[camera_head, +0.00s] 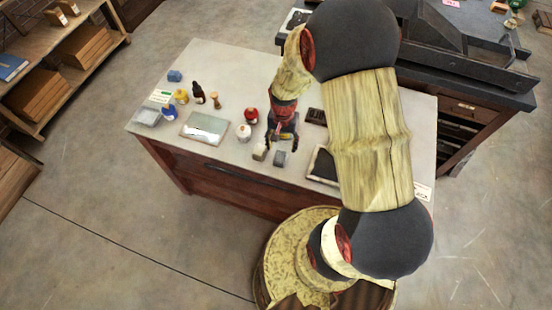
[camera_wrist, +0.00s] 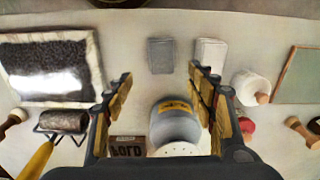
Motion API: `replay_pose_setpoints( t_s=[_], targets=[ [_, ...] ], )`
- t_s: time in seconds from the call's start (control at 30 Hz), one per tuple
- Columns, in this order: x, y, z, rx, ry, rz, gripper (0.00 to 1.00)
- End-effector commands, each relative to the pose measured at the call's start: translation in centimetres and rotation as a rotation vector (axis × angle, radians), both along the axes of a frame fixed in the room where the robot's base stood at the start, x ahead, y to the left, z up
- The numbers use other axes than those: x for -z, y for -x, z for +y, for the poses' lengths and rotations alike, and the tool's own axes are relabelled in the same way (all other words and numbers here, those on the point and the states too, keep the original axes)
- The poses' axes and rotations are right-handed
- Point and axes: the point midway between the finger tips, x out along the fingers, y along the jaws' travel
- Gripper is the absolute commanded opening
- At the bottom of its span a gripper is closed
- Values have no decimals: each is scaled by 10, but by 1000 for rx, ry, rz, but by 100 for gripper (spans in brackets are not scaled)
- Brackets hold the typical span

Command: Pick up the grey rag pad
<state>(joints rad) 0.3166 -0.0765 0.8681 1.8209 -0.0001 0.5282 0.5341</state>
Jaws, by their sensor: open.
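The grey rag pad (camera_wrist: 160,55) is a small flat grey block on the table near its front edge. In the wrist view it lies at the upper middle, just beyond the gap between my fingers. It also shows in the head view (camera_head: 280,158), just in front of my gripper (camera_head: 281,142). In the wrist view my gripper (camera_wrist: 160,78) is open, with a finger to each side and nothing held between them. I cannot tell its exact height above the table.
A paler pad (camera_wrist: 210,53) lies right beside the grey one. A grey tin (camera_wrist: 175,125) with a yellow label shows between my fingers, lower in the view. A framed dark slab (camera_wrist: 50,68), a roller (camera_wrist: 62,121) and a white pot (camera_wrist: 250,88) stand around.

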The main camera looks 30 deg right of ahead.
Motion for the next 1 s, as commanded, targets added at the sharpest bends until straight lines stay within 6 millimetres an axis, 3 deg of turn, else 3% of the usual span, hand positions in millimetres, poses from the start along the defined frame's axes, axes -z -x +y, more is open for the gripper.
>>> replay_pose_setpoints(
  t_s=[0.37,0.7,1.0],
  targets=[
    [31,1,2,6,-1,2,56],
    [75,3,5,5,-1,2,56],
    [76,3,5,5,-1,1,53]
  ],
)
